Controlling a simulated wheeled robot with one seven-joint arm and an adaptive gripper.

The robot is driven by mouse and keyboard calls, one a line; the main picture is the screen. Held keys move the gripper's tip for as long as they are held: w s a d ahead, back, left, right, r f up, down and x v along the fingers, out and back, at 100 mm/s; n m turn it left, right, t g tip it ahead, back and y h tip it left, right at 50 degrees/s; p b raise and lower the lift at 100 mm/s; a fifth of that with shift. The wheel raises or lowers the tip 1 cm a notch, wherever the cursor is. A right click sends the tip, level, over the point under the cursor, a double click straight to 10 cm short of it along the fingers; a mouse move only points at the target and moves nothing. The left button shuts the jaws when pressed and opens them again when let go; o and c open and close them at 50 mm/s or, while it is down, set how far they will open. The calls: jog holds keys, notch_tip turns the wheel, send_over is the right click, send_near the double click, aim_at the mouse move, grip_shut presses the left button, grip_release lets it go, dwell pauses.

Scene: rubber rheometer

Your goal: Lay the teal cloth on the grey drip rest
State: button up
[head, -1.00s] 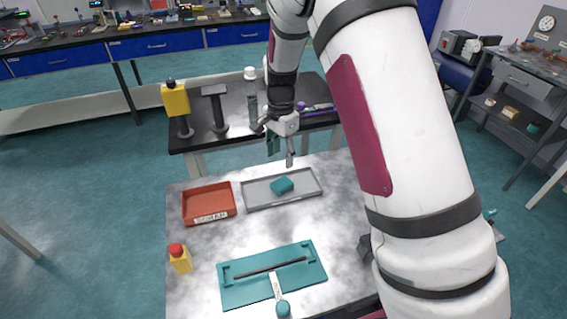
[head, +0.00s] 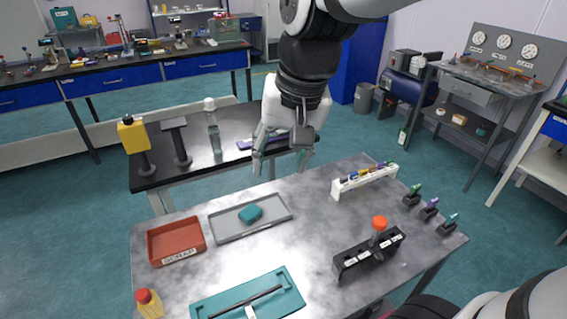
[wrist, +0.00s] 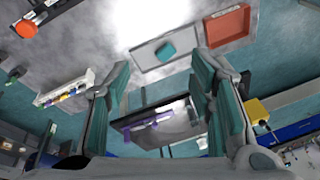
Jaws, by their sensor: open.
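The teal cloth (head: 250,213) is a small folded block lying on the flat grey tray (head: 222,233), which appears to be the grey drip rest. The cloth sits near the tray's middle, inside its rim. In the wrist view the cloth (wrist: 166,49) also lies on the grey tray (wrist: 146,62). My gripper (head: 282,168) is open and empty, above the back edge of the table, behind and to the right of the tray. Its two teal-padded fingers (wrist: 166,95) stand wide apart in the wrist view, with nothing between them.
A red scrap tray (head: 160,258) stands left of the grey tray. A teal board with a rod (head: 225,303) and a yellow bottle (head: 148,303) are in front. A black rack (head: 352,262) and a white vial rack (head: 345,190) stand right. The table's middle is bare.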

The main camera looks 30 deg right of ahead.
jog(key=s+d+n+t+h, duration=0.1)
jog(key=s+n, duration=0.3)
jog(key=s, duration=0.7)
jog(key=shift+s+r+t, duration=0.25)
jog(key=shift+r+t, duration=0.05)
